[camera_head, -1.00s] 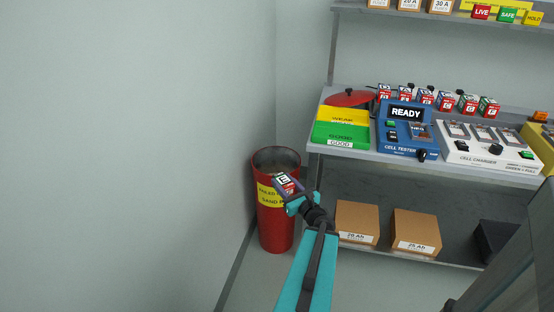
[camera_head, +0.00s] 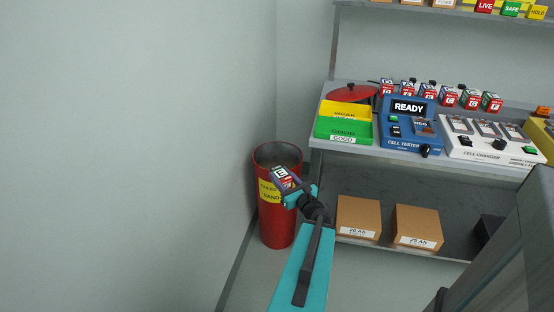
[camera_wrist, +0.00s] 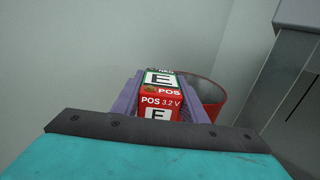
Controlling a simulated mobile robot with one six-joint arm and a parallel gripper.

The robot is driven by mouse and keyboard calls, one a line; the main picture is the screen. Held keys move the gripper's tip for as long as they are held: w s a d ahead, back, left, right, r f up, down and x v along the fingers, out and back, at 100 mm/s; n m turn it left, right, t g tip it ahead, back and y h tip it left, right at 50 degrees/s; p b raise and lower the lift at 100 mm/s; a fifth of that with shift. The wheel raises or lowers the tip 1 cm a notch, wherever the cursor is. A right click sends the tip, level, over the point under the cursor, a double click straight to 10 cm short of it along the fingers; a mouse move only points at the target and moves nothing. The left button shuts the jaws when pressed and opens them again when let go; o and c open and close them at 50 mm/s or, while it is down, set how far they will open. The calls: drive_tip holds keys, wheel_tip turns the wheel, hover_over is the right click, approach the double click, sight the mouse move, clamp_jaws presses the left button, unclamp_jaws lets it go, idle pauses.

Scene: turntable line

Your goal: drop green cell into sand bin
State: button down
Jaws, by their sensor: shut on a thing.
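My gripper (camera_head: 283,178) is shut on a cell marked E (camera_wrist: 160,92). The cell has a red end reading POS 3.2 V, a white letter panel and green at its far end by NEG. The sand bin (camera_head: 277,225) is a tall red drum on the floor with a yellow label reading SAND and an open top. In the head view the held cell overlaps the front of the bin's rim. In the wrist view the bin (camera_wrist: 217,92) shows behind and right of the cell, partly hidden. I cannot tell whether the cell is above the opening.
A shelf bench right of the bin holds a yellow and green tray (camera_head: 342,130), a blue cell tester (camera_head: 408,135) reading READY, a white charger (camera_head: 485,145) and a row of cells. Cardboard boxes (camera_head: 358,218) sit below. A plain wall stands left.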

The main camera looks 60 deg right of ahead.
sight(279, 167)
drive_tip(key=shift+d+f, duration=0.1)
drive_tip(key=shift+w+d+f+b, duration=0.15)
drive_tip(key=shift+w+d+b, duration=0.2)
drive_tip(key=shift+b, duration=0.9)
drive_tip(key=w+d+b, duration=0.2)
drive_tip(key=d+b, duration=0.1)
drive_tip(key=b, duration=0.7)
drive_tip(key=shift+w+f, duration=0.15)
drive_tip(key=shift+w, duration=0.2)
drive_tip(key=shift+w+d, duration=0.2)
drive_tip(key=shift+d, duration=0.05)
drive_tip(key=w+d+b, duration=0.2)
drive_tip(key=w+d, duration=0.4)
drive_tip(key=d, duration=0.1)
drive_tip(key=shift+w+d+f, duration=0.3)
drive_tip(key=shift+f, duration=0.05)
